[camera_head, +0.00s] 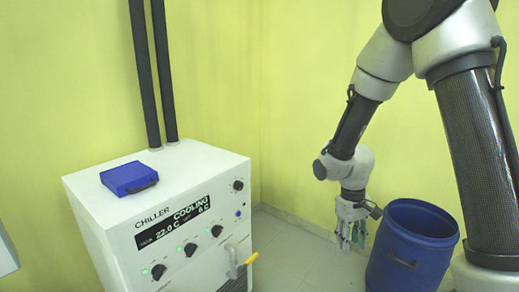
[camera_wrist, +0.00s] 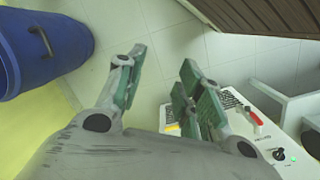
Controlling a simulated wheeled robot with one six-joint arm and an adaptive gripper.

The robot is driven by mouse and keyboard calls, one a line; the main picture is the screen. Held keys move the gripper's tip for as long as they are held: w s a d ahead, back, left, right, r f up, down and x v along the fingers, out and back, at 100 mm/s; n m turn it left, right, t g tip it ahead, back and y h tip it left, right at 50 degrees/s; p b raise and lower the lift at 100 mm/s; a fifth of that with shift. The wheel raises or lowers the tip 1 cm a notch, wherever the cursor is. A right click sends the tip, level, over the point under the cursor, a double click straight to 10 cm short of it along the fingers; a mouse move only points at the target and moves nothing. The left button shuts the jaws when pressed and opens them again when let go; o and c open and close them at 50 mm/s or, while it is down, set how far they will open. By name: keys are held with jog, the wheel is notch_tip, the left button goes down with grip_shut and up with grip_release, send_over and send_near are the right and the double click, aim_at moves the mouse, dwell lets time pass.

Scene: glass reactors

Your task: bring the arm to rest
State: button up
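My gripper (camera_head: 352,238) hangs at the end of my arm, pointing down, between the white chiller (camera_head: 160,190) and the blue barrel (camera_head: 405,262). My arm is bent, coming down from the upper right.
The barrel also shows at the left of the wrist view (camera_wrist: 40,50), and the chiller at the lower right (camera_wrist: 285,125). A blue box (camera_head: 129,178) lies on the chiller's top. Two black pipes (camera_head: 155,70) rise behind it. A brown slatted surface (camera_wrist: 265,15) fills the wrist view's upper right.

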jog(key=s+d+r+m+t, duration=0.1)
jog(key=s+d+r+t, duration=0.1)
jog(key=s+r, duration=0.3)
jog(key=s+d+r+m+t, duration=0.1)
jog(key=s+d+r, duration=0.4)
jog(key=r, duration=0.6)
jog(key=s+d+r+m+t+y, duration=0.1)
jog(key=s+d+r+t, duration=0.1)
jog(key=s+r, duration=0.5)
notch_tip(320, 180, up, 2)
jog(key=shift+d+r+m+t, duration=0.1)
jog(key=shift+d+m+t, duration=0.2)
jog(key=shift+d, duration=0.4)
